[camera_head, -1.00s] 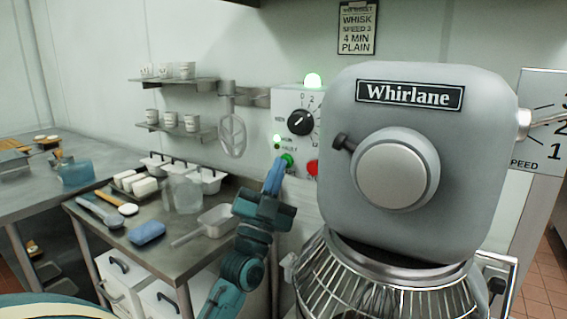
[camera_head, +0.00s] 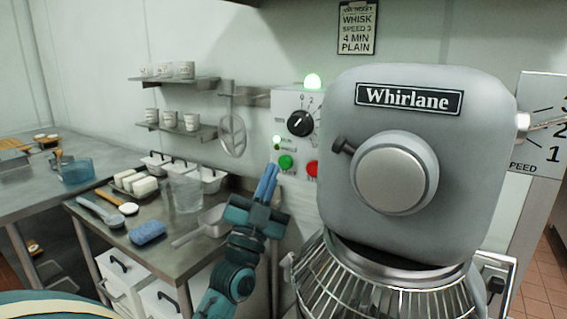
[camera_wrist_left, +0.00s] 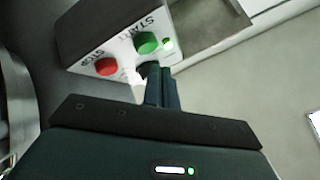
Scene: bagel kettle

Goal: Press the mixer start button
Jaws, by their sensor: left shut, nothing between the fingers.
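The green start button (camera_head: 286,162) is on the white control panel (camera_head: 284,107) beside the grey Whirlane mixer (camera_head: 478,150). It also shows in the left wrist view (camera_wrist_left: 148,43), labelled START, with the red stop button (camera_wrist_left: 107,66) beside it. My left gripper (camera_head: 269,174) is shut and empty. A green lamp (camera_head: 313,80) glows on top of the panel, and a small green light (camera_head: 277,139) is lit above the button. My right gripper is not in view.
A steel table (camera_head: 150,262) at left holds a clear jug (camera_head: 186,193), a scoop (camera_head: 205,228), a blue sponge (camera_head: 148,232) and white tubs. A wire guard (camera_head: 385,296) surrounds the mixer's bowl area.

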